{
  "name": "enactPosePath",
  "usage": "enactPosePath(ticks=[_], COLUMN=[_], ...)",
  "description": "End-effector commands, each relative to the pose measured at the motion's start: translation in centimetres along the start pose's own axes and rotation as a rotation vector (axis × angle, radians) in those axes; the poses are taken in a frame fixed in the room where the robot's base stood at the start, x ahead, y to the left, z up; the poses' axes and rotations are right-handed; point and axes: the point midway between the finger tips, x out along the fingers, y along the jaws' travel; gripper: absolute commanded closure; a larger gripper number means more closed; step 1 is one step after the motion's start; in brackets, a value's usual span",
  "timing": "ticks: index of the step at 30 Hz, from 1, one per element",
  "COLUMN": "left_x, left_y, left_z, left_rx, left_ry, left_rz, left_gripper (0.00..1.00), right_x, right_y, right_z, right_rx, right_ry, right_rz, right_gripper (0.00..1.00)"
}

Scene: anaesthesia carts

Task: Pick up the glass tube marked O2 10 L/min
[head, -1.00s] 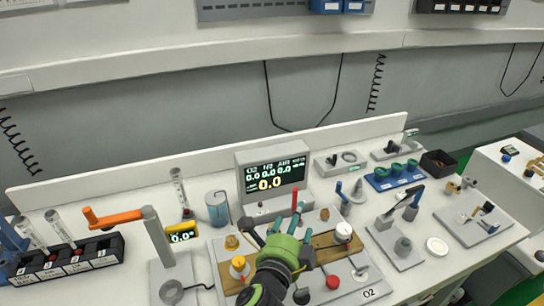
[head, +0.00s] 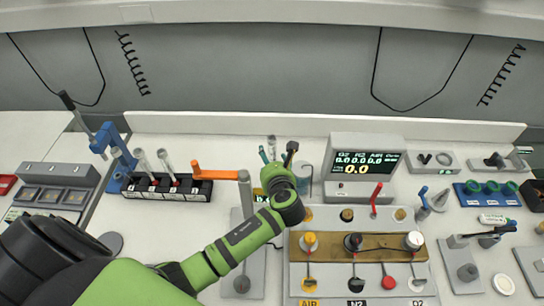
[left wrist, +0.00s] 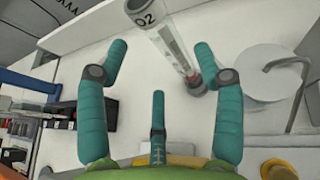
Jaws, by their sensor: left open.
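The clear glass tube marked O2 (left wrist: 172,48) stands between the two spread teal fingers of my left gripper (left wrist: 160,56) in the left wrist view, closer to the right finger. The 10 L/min marking is not readable. My right gripper is not in view.
A black rack (head: 168,189) with several tubes stands left, with an orange-handled post (head: 245,205) nearer. A yellow meter (head: 262,196) is partly hidden by my gripper.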

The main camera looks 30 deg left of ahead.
Motion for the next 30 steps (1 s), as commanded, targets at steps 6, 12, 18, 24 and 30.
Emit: enactPosePath(ticks=[6,12,18,24,30], left_x=[1.6,4.2,5.4,5.4,5.4], left_y=[-0.2,-0.6,-0.6,-0.6,-0.6], left_z=[0.2,0.1,-0.1,-0.1,-0.1], left_rx=[0.001,0.0,-0.001,-0.001,-0.001], left_ry=[0.0,-0.001,0.0,0.0,0.0], left_rz=[0.001,0.0,-0.001,-0.002,-0.002], left_gripper=[0.32,0.32,0.32,0.32,0.97], right_x=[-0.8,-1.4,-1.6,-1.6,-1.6], right_y=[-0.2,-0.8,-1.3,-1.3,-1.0], right_z=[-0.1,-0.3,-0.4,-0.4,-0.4], right_rx=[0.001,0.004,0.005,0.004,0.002], right_ry=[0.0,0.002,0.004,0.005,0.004], right_rz=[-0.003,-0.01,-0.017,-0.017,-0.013], right_gripper=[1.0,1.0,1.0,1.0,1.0])
